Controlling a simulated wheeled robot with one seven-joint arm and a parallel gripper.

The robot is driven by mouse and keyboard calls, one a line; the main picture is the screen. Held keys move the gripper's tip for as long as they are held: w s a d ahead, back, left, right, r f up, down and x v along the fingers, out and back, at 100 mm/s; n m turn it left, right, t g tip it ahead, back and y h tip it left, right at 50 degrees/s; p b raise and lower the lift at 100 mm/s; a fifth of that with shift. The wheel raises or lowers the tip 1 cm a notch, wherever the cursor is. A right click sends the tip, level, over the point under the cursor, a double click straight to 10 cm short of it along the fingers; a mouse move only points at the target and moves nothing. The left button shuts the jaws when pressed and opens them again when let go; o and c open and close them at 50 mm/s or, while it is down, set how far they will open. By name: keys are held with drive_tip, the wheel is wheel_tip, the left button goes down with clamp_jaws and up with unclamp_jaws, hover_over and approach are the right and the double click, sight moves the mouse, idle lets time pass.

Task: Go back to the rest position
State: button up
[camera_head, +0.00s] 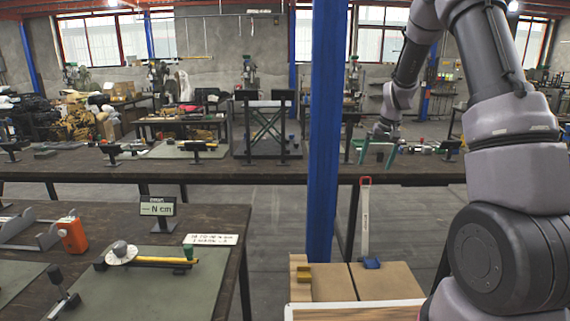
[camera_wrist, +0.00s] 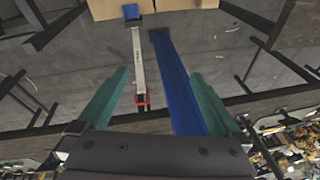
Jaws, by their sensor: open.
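My gripper (camera_head: 376,152) is at the end of my raised arm, in the right half of the head view, in front of the long back bench. Its two green fingers stand wide apart in the wrist view (camera_wrist: 160,95), with nothing held between them. My arm reaches up from the lower right of the head view, bends at the top and comes down to the gripper.
A blue post (camera_head: 326,130) stands left of my gripper. A box (camera_head: 385,282) with an upright red-and-white tool (camera_head: 365,215) is below it. A workbench (camera_head: 228,270) with mats and tools is at lower left; the long back bench (camera_head: 270,174) crosses behind.

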drive_tip(key=s+a+r+m+t, duration=0.1)
drive_tip(key=s+a+r, duration=0.1)
drive_tip(key=s+r, duration=0.7)
drive_tip(key=s+a+r+t, duration=0.1)
drive_tip(key=s+a+r, duration=0.1)
drive_tip(key=s+r, duration=0.7)
drive_tip(key=s+a+r+t, duration=0.1)
drive_tip(key=s+r, duration=0.1)
drive_tip(key=s, duration=0.6)
drive_tip(key=s+a+r+m+t, duration=0.1)
drive_tip(key=s+r, duration=0.2)
drive_tip(key=s, duration=0.5)
drive_tip(key=shift+t+y, duration=0.3)
